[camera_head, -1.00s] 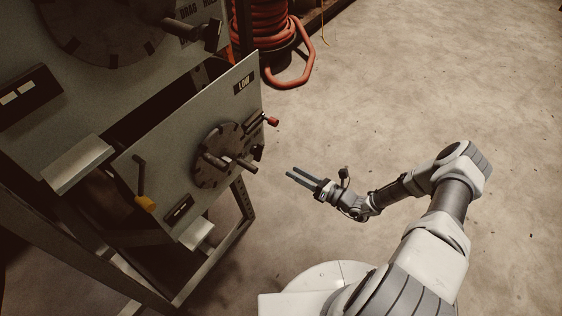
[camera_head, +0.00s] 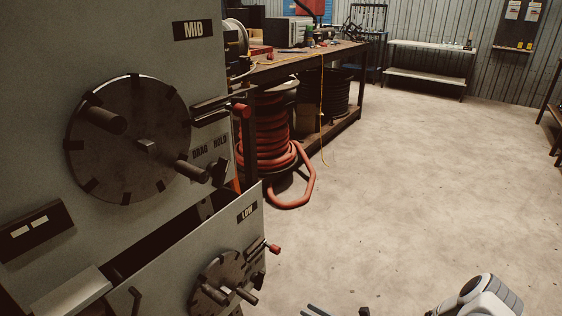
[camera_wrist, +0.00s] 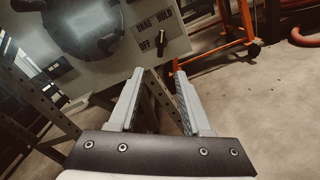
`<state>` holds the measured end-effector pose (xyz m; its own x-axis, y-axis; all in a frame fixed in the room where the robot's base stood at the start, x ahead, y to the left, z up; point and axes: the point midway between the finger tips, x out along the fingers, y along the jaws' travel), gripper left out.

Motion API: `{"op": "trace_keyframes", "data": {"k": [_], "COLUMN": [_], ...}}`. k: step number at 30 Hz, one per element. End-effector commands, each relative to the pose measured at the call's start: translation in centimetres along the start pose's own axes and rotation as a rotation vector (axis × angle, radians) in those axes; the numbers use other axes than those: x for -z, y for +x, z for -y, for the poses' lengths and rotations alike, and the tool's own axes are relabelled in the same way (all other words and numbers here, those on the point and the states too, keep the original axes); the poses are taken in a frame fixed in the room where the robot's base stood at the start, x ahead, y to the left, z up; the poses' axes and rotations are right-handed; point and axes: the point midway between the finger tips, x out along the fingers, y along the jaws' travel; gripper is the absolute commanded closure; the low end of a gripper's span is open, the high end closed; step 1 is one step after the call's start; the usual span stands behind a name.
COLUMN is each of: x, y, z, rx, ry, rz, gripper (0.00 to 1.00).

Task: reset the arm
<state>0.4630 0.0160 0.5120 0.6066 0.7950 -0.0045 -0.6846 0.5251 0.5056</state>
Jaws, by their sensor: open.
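My gripper (camera_wrist: 156,98) is open and empty in the wrist view, its two grey fingers apart. Behind the fingers in that view stand a panel (camera_wrist: 105,55) with a round dial and a black knob (camera_wrist: 161,44) by the words DRAG, HOLD and OFF. In the head view only the fingertips of my gripper (camera_head: 316,311) show at the bottom edge, to the right of the LOW panel (camera_head: 165,270) and its dial (camera_head: 222,284). Part of my arm shows at the bottom right. The gripper touches nothing that I can see.
The MID panel (camera_head: 45,120) with its large dial (camera_head: 130,138) fills the left. An orange frame (camera_wrist: 240,45) stands behind in the wrist view. The concrete floor (camera_head: 400,180) at right is clear.

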Motion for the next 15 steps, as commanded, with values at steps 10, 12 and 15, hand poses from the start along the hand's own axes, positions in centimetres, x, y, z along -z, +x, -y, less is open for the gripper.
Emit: {"op": "trace_keyframes", "data": {"k": [10,12,15], "x": [-6.2,-7.6,-9.5], "y": [0.3,0.3,0.2], "z": [-4.0,-5.2,-6.9], "rx": [-0.209,-0.261,-0.334], "ry": [-0.306,-0.383,-0.495], "rz": [-0.232,-0.291,-0.372], "gripper": [0.51,0.51,0.51]}}
